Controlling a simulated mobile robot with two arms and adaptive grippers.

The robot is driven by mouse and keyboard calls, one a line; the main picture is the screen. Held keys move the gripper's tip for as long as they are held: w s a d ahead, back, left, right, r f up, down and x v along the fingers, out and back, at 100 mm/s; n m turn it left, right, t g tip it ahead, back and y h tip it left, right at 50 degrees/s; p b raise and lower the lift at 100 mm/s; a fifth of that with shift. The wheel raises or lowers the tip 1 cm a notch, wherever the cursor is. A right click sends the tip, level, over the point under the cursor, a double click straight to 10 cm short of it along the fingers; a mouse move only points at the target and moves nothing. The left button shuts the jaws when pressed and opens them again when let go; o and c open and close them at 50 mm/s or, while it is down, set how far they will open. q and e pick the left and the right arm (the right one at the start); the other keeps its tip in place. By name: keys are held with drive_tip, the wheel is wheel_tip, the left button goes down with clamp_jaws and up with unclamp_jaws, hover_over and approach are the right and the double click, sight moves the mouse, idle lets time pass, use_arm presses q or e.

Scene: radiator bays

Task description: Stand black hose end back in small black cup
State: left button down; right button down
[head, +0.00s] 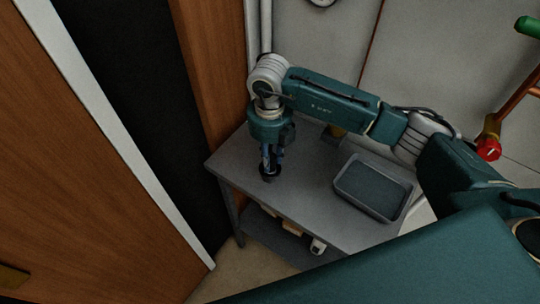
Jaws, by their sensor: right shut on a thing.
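My right gripper (271,160) points down over the left part of the grey table (305,205). It is shut on a small dark piece, which looks like the black hose end; the fingers hide most of it. A small dark round shape (270,178) shows right under the fingertips, at the table top. It looks like the small black cup, but it is too small and dark to tell cup and hose end apart, or whether one is inside the other. My left gripper is not in view.
A grey tray (404,203) stands on the table's right part. Small items, one white (318,246), lie on the lower shelf. Pipes with a red cap (488,149) are at right; a wooden door (75,170) is at left.

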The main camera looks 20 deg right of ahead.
drive_tip(key=shift+f+b, duration=0.3)
drive_tip(key=c, duration=1.4)
unclamp_jaws()
drive_tip(key=shift+c, duration=0.2)
drive_tip(key=shift+r+p, duration=0.5)
drive_tip(key=shift+p, duration=0.05)
wheel_tip(320, 180, up, 10)
drive_tip(key=b, duration=0.4)
drive_tip(key=shift+r, duration=0.85)
drive_tip(key=shift+s+a+f, duration=0.1)
